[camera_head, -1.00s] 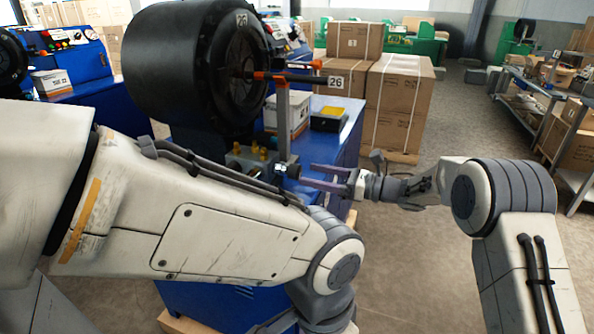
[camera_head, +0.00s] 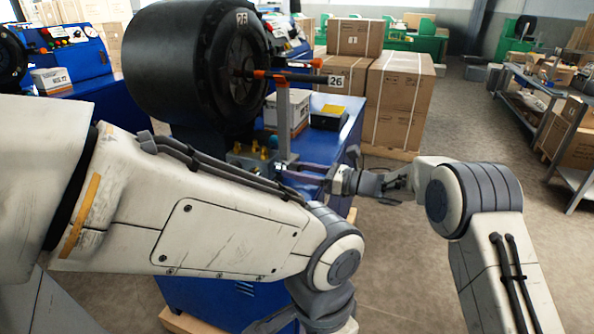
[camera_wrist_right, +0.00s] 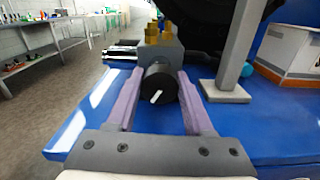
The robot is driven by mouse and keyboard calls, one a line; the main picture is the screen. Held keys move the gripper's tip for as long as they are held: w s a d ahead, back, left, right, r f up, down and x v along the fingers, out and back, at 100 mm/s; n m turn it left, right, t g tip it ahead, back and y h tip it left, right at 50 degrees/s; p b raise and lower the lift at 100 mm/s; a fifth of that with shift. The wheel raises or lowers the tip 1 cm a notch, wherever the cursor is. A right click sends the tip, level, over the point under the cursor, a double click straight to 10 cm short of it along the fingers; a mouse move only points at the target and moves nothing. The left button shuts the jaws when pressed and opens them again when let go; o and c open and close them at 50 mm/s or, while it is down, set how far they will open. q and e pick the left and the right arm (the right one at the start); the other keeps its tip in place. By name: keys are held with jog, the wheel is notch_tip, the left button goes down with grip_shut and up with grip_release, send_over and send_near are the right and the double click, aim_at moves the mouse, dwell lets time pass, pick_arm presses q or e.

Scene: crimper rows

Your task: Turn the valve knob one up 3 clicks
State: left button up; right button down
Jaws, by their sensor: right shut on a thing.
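The valve knob (camera_wrist_right: 158,84) is a black cylinder with a white pointer mark, on the front of a grey valve block (camera_wrist_right: 158,54) with brass fittings. In the right wrist view my right gripper (camera_wrist_right: 156,92) has its two purple fingers on either side of the knob, shut on it. The white mark slants up to the right. In the head view my right gripper (camera_head: 305,172) reaches in from the right to the blue bench, and the knob is hard to see there. My left arm (camera_head: 200,230) crosses the front of the head view; its gripper is not visible.
A large black reel (camera_head: 190,65) stands on the blue bench (camera_head: 345,135) behind the valve. A grey post (camera_head: 283,125), a white box (camera_head: 298,108) and a yellow-topped box (camera_head: 328,117) are close by. Cartons (camera_head: 398,100) are stacked behind.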

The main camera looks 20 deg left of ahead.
jog(key=shift+f+m+b, duration=0.15)
jog(key=shift+m+b, duration=1)
jog(key=shift+m, duration=0.05)
jog(key=shift+w+m+b, duration=0.1)
jog(key=shift+m+b, duration=0.35)
jog(key=shift+m, duration=1.35)
jog(key=m, duration=0.3)
jog(key=shift+m+b, duration=0.3)
jog(key=shift+w+m+p, duration=0.1)
jog(key=shift+m+p, duration=0.45)
jog(key=shift+m, duration=2.05)
jog(key=shift+d, duration=0.1)
jog(key=shift+c, duration=1.4)
grip_release()
